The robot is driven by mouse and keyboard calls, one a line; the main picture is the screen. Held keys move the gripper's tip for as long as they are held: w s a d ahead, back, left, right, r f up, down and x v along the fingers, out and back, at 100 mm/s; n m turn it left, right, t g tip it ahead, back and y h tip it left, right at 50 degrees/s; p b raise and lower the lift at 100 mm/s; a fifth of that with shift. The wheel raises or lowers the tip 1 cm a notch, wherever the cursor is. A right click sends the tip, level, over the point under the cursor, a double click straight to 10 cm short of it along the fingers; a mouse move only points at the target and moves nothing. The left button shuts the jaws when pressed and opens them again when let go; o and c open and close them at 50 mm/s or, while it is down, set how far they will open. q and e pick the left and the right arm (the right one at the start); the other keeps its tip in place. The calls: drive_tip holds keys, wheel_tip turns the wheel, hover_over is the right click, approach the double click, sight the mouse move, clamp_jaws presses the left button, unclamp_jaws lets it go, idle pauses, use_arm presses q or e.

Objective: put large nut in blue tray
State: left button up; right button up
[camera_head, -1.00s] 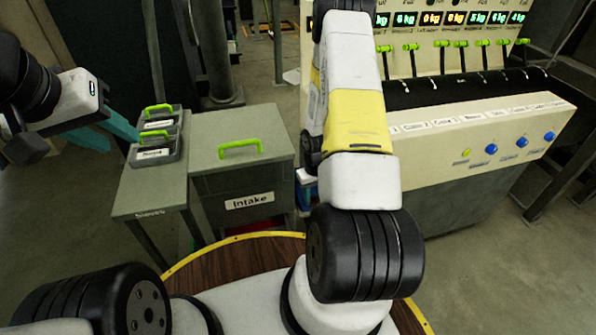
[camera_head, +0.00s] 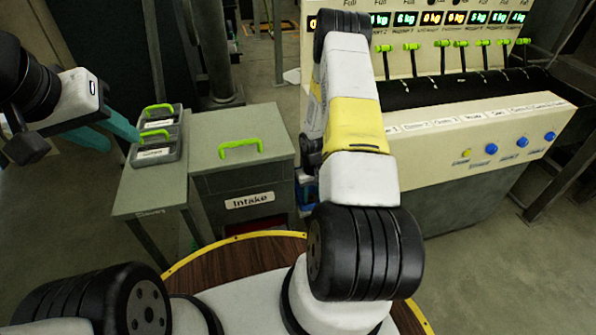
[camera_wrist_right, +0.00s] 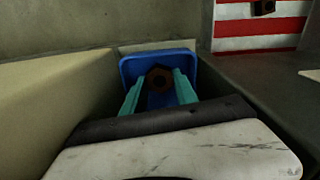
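In the right wrist view the blue tray (camera_wrist_right: 131,66) lies beyond my right gripper (camera_wrist_right: 160,77), between a pale wall and a dark grey surface. The large nut (camera_wrist_right: 160,78), a dark brown hexagonal ring, sits between the teal fingertips in front of the tray. The fingers appear to touch its two sides; its height above the tray floor is hard to tell. In the head view my right arm hides this gripper. My left gripper (camera_head: 116,137) is at the left with its teal fingers apart and empty, near the small grey bins.
A red-and-white striped surface (camera_wrist_right: 262,27) with another dark part (camera_wrist_right: 263,7) is at the upper right of the wrist view. In the head view are the Intake box (camera_head: 244,172), grey bins (camera_head: 157,152) with green handles and the lever machine (camera_head: 475,135).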

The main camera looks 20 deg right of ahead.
sight(311, 197)
drive_tip(key=o, duration=0.3)
wheel_tip(311, 197, up, 12)
drive_tip(key=shift+r, duration=0.15)
idle(0.4)
